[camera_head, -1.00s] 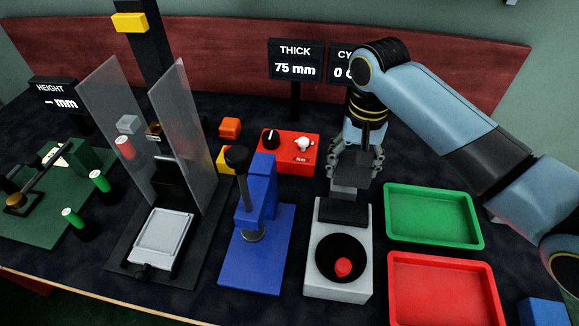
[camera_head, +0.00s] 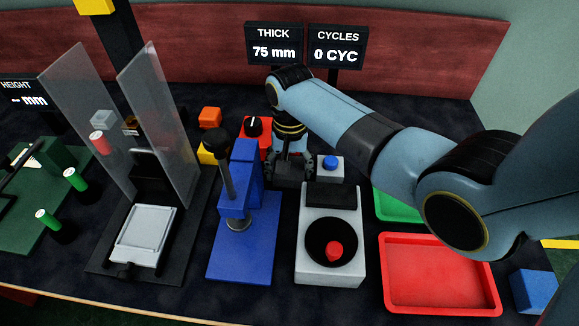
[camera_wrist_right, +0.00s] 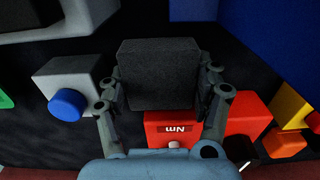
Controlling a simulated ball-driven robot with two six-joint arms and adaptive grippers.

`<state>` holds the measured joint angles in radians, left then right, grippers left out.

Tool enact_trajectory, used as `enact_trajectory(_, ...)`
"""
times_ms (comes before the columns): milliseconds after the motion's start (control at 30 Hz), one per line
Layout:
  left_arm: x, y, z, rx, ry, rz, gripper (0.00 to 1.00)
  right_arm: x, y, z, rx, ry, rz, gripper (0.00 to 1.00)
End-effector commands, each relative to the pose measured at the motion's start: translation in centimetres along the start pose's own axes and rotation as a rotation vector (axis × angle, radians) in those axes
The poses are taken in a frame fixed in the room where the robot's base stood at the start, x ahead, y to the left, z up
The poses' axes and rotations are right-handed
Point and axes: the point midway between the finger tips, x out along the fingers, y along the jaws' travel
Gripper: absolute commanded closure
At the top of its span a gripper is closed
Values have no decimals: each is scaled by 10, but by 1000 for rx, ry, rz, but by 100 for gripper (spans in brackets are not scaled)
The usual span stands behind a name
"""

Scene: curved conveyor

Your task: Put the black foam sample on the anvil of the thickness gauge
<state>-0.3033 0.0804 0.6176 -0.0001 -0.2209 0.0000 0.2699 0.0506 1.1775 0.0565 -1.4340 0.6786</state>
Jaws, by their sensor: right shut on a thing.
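The black foam sample (camera_wrist_right: 157,75) is a dark block between the fingers of my right gripper (camera_wrist_right: 160,85) in the right wrist view. My right gripper (camera_head: 290,172) also shows in the head view, shut on the sample, behind and to the right of the blue stand. I take this blue stand (camera_head: 243,250), with its black-knobbed plunger, as the thickness gauge. The grey round anvil (camera_head: 238,223) is low on it, under the plunger. The sample is apart from the anvil. The THICK display (camera_head: 274,45) reads 75 mm. My left gripper is not in view.
A grey device with a black bowl and red knob (camera_head: 334,249) stands right of the gauge. The red tray (camera_head: 440,310) and green tray (camera_head: 385,207) are further right. Clear panels (camera_head: 165,130) stand left. A red box (camera_head: 249,130) and blue-button box (camera_head: 331,168) are near the gripper.

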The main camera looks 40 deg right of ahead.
Motion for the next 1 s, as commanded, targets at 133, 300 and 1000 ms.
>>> enact_trajectory(133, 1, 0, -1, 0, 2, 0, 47, 1, 0, 0, 0, -1, 0, 50)
enact_trajectory(300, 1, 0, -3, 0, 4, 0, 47, 2, 0, 0, 0, -1, 1, 24)
enact_trajectory(1000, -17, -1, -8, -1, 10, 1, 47, -82, 0, -1, 1, 3, -1, 24)
